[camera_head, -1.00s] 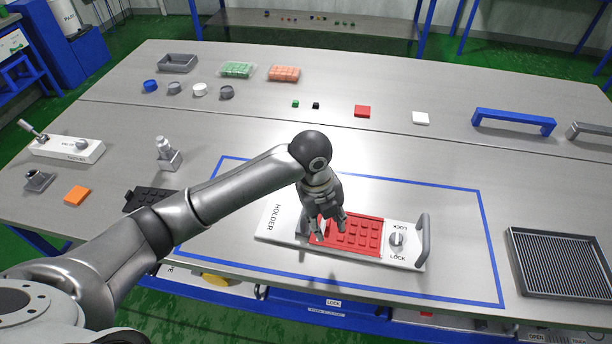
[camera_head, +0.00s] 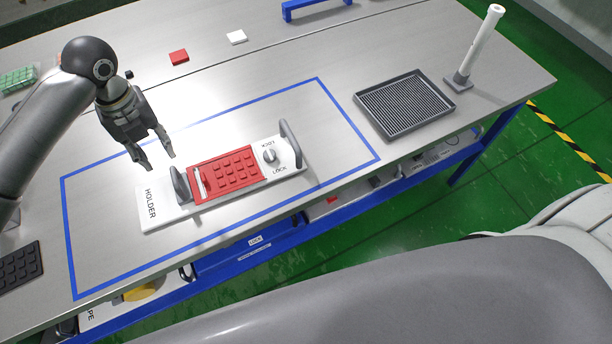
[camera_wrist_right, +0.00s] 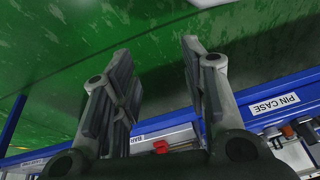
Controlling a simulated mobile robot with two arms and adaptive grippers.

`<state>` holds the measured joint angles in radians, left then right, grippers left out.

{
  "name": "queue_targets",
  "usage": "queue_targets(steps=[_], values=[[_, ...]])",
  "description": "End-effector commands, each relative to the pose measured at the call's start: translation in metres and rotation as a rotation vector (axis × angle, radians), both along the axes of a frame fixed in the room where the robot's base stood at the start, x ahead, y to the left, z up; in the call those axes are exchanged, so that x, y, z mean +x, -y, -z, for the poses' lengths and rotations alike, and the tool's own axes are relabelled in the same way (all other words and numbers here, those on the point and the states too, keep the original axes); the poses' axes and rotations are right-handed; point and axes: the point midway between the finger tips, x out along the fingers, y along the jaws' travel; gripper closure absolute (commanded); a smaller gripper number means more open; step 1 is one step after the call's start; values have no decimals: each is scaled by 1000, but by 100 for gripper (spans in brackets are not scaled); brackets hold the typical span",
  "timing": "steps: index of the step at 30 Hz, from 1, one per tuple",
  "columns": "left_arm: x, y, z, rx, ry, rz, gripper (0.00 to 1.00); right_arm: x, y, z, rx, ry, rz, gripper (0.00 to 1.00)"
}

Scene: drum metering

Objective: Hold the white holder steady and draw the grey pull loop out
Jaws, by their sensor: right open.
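The white holder (camera_head: 152,216) lies inside the blue outline, with a red block plate (camera_head: 228,174) in it. The grey pull loop (camera_head: 291,146) stands at the holder's right end, next to a round knob (camera_head: 269,156) between LOCK labels. A dark grey upright piece (camera_head: 180,186) stands at the red plate's left end. My left gripper (camera_head: 157,163) is open and empty, above and behind the holder's left part, apart from it. In the right wrist view my right gripper (camera_wrist_right: 156,50) is open and empty over the green floor, away from the holder.
A grey ribbed tray (camera_head: 404,104) and a white post on a grey base (camera_head: 480,45) stand to the right. A dark studded plate (camera_head: 18,266) lies at left. Labelled storage, including PIN CASE (camera_wrist_right: 275,104), is below the table.

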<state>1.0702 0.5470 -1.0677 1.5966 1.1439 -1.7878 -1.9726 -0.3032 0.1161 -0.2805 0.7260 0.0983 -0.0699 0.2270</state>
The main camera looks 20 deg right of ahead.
Motion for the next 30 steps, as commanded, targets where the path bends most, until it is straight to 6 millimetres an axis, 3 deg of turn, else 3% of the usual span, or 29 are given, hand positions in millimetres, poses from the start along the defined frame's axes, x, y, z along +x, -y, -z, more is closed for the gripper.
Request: queue_targets(steps=[1, 6, 12, 18, 22, 27, 30], values=[[0, 0, 0, 0, 0, 0, 64, 25, -8, -11, 56, 72, 65, 59], [0, 0, 0, -1, 0, 0, 64, 95, -44, -61, 324, 280, 312, 59], [0, 0, 0, -1, 0, 0, 64, 153, -87, -137, 729, 436, 573, 59], [0, 0, 0, 0, 0, -1, 64, 182, -121, -223, 1199, 474, 808, 59], [0, 0, 0, 0, 0, -1, 64, 189, -135, -279, 1523, 436, 946, 59], [0, 0, 0, 0, 0, -1, 64, 186, -142, -347, 1954, 304, 1114, 59], [0, 0, 0, 0, 0, -1, 64, 190, -133, -377, 2181, 191, 1237, 59]])
